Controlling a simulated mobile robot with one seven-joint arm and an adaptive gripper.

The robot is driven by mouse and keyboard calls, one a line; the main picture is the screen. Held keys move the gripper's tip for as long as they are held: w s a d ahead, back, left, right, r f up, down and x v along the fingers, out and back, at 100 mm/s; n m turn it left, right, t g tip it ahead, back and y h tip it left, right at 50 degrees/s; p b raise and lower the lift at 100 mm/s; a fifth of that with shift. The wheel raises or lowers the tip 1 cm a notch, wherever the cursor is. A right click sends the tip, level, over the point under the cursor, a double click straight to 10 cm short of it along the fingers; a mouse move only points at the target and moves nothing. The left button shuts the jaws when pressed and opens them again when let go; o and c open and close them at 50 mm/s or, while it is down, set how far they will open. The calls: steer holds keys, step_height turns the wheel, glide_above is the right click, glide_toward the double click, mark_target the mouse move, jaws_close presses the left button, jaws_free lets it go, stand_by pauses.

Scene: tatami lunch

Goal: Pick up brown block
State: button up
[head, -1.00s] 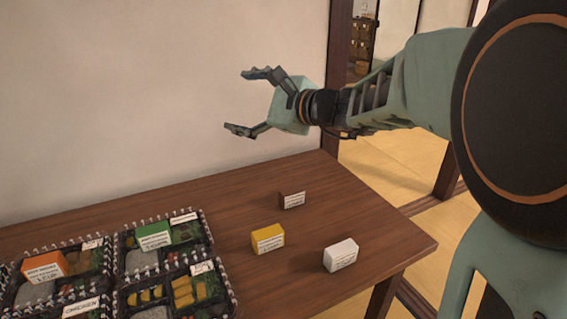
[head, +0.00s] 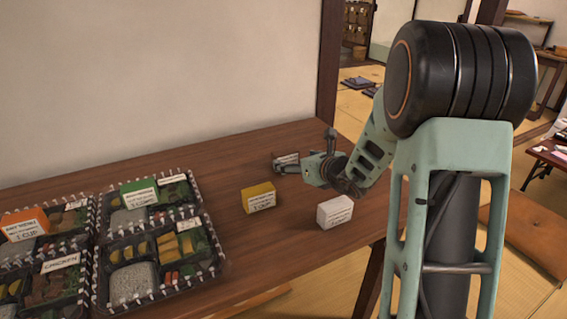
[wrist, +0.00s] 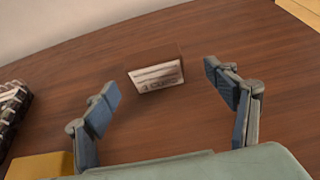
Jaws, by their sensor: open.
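The brown block (wrist: 155,77) stands on the wooden table with a pale label on its front. In the wrist view it sits ahead of my gripper (wrist: 164,94), roughly between the lines of the two fingers and a little beyond their tips. In the head view the block (head: 287,158) is partly hidden behind my gripper (head: 303,153), which is low over the table's far right part. The fingers are spread wide with nothing between them.
A yellow block (head: 258,197) and a white block (head: 335,211) stand nearer on the table (head: 255,245). Bento trays (head: 155,290) fill the left, with an orange block (head: 25,224) and a green block (head: 139,193) on them. A wall (head: 160,70) runs behind.

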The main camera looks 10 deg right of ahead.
mark_target(288, 160)
steer(key=shift+x, duration=0.75)
steer(key=x, duration=0.1)
steer(key=b+x, duration=0.1)
steer(key=x, duration=0.2)
steer(key=shift+a+f+b, duration=0.3)
steer(key=shift+a+f, duration=0.05)
steer(key=shift+w+a, duration=0.1)
steer(key=shift+w, duration=0.25)
steer(key=c, duration=1.2)
